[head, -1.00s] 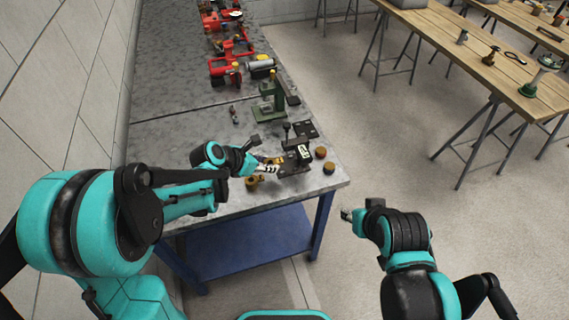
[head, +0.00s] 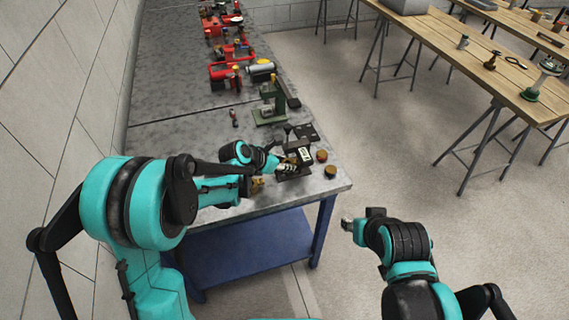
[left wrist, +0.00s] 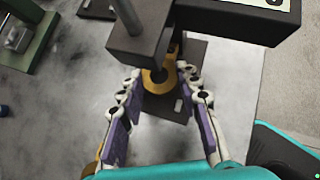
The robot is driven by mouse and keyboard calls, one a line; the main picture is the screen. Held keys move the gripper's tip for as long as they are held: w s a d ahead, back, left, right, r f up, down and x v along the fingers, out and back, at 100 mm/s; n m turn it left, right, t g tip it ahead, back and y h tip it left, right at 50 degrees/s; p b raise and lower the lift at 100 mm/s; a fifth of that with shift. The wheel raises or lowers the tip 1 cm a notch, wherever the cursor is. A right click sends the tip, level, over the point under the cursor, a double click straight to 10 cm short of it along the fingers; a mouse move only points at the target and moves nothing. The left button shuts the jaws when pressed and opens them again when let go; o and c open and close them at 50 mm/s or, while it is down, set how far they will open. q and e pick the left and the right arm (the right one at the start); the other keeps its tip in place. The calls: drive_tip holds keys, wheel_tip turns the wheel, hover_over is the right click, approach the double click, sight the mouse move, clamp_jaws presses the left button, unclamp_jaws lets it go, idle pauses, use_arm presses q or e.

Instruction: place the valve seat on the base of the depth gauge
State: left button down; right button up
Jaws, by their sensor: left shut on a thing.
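The depth gauge is a dark stand at the table's front right; its base (head: 294,174) shows in the head view. In the left wrist view its dark block (left wrist: 140,42) hangs above a flat dark base (left wrist: 197,52). The valve seat, a brass ring (left wrist: 158,82), is between my left fingertips, over the base and under the block. I cannot tell whether it touches the base. My left gripper (head: 287,168) is shut on it; it also shows in the left wrist view (left wrist: 162,82). My right gripper (head: 347,224) is off the table, its fingers too small to judge.
Two round brown parts (head: 321,156) (head: 330,171) stand right of the gauge, near the edge. A brass part (head: 257,184) lies to the left. A green stand (head: 268,115) and red pump parts (head: 228,75) are farther back. The left-middle tabletop (head: 185,105) is clear.

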use_arm(q)
drive_tip(key=c, duration=1.1)
unclamp_jaws()
drive_tip(key=shift+o, duration=0.2)
drive_tip(key=shift+r+p, duration=0.25)
drive_tip(key=shift+p, duration=0.05)
drive_tip(key=p+v, duration=0.4)
drive_tip(key=v, duration=0.8)
drive_tip(key=s+a+r+m+y, duration=0.1)
drive_tip(key=s+a+m+y, duration=0.1)
drive_tip(key=s+a+m, duration=0.2)
drive_tip(key=s+a+r+m+y, duration=0.2)
drive_tip(key=s+a+m, duration=0.1)
drive_tip(key=s+m, duration=0.7)
drive_tip(key=s+a+r+m+t+y, duration=0.1)
drive_tip(key=s+a+m+y, duration=0.1)
drive_tip(key=s+a+m, duration=0.2)
drive_tip(key=s+m, duration=0.3)
drive_tip(key=m, duration=0.5)
drive_tip(key=shift+s+a+r+m, duration=0.15)
drive_tip(key=shift+a+r+m, duration=0.2)
drive_tip(key=shift+a+m, duration=0.05)
